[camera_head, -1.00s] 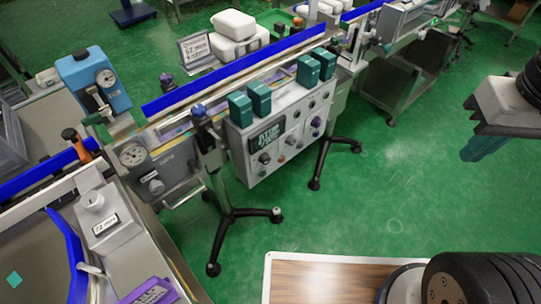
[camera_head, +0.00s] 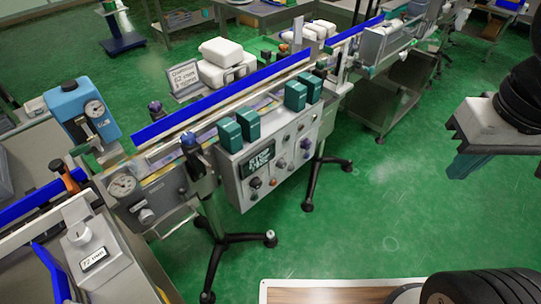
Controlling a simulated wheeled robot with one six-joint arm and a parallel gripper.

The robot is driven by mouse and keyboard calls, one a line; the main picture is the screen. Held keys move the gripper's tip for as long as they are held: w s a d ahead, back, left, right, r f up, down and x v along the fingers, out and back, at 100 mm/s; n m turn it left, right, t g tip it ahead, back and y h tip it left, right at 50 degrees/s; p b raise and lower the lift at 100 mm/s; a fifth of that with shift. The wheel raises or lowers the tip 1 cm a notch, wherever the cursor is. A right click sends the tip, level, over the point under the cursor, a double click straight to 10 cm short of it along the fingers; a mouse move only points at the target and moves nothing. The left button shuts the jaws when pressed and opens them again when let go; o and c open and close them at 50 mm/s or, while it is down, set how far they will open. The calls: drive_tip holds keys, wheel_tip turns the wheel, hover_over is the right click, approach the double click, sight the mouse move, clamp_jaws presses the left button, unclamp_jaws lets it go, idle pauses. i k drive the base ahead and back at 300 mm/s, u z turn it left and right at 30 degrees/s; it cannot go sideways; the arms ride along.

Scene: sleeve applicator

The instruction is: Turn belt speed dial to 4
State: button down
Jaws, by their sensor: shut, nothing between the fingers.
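A grey control panel (camera_head: 236,181) is on the front of the conveyor, with a dark display (camera_head: 258,158) and several knobs. They include a dark knob (camera_head: 256,182) at lower left and a purple knob (camera_head: 305,143) at right. A separate grey box to the left carries a round dial face (camera_head: 122,186) and a light knob (camera_head: 147,215). Labels and pointer settings are too small to read, so I cannot tell which is the belt speed dial. My gripper (camera_head: 465,166), with teal fingers, is shut and empty at the right, well apart from the panel.
Teal blocks (camera_head: 230,135) stick up along the panel's top edge. A black tripod stand (camera_head: 213,240) rises in front of the conveyor at left. A blue gauge device (camera_head: 83,110) stands at far left. Green floor (camera_head: 370,215) is clear between the panel and my gripper.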

sight(255, 184)
drive_tip(key=k, duration=1)
drive_tip(key=z, duration=0.75)
drive_tip(key=i, duration=0.85)
drive_tip(key=u, duration=0.6)
